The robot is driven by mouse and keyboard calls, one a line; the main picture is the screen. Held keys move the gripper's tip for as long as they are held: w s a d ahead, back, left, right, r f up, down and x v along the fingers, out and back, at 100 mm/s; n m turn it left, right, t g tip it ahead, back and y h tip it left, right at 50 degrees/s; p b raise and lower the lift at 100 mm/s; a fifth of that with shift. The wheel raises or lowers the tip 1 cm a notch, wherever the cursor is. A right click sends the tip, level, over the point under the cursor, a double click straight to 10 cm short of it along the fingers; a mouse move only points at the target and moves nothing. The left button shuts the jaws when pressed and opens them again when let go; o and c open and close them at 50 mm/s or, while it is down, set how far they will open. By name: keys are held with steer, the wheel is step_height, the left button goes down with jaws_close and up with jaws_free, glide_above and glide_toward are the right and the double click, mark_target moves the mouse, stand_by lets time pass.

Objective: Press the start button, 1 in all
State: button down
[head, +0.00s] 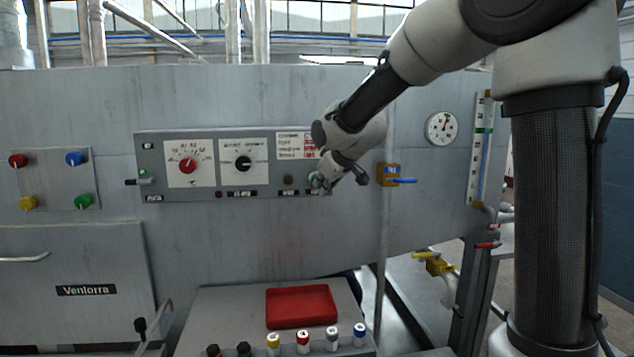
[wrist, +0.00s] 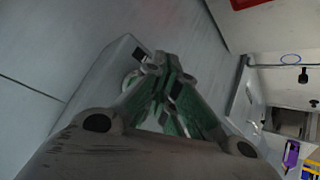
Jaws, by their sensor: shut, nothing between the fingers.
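A grey control panel (head: 228,183) is fixed to the front of the machine. Its lower right end is partly hidden by my gripper (head: 317,181), which is at that end. A small dark round button (head: 288,180) shows just left of my gripper. I cannot read which control is the start button; it may be hidden behind my gripper. In the wrist view my gripper (wrist: 160,68) is shut and empty, its green-padded fingers together. The tips are close to the panel's end face (wrist: 110,75); I cannot tell whether they touch it.
The panel carries a red dial (head: 187,165) and a black dial (head: 243,163). Right of my gripper stands a vertical pipe (head: 387,240) with a blue-handled valve (head: 400,180). Below are a red tray (head: 301,307) and several capped cylinders (head: 303,341). Coloured buttons (head: 76,158) are far left.

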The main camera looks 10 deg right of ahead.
steer(key=shift+w, duration=0.5)
stand_by(0.8)
steer(key=shift+s, duration=0.15)
steer(key=shift+s+a, duration=0.1)
steer(key=shift+s, duration=0.7)
steer(key=shift+s+a, duration=0.2)
steer(key=shift+s, duration=2.3)
steer(key=s+d+f+g+h, duration=0.1)
steer(key=s+d+f+g, duration=0.2)
steer(key=s+f, duration=0.2)
steer(key=s+d+m+g, duration=0.1)
steer(key=s+d+m, duration=0.2)
steer(key=s, duration=1)
steer(key=s+d+m+g+h, duration=0.1)
steer(key=s+d+m, duration=0.2)
steer(key=s+d, duration=0.5)
steer(key=s+r, duration=0.1)
steer(key=s, duration=0.5)
steer(key=shift+s+d, duration=0.2)
steer(key=shift+d, duration=0.2)
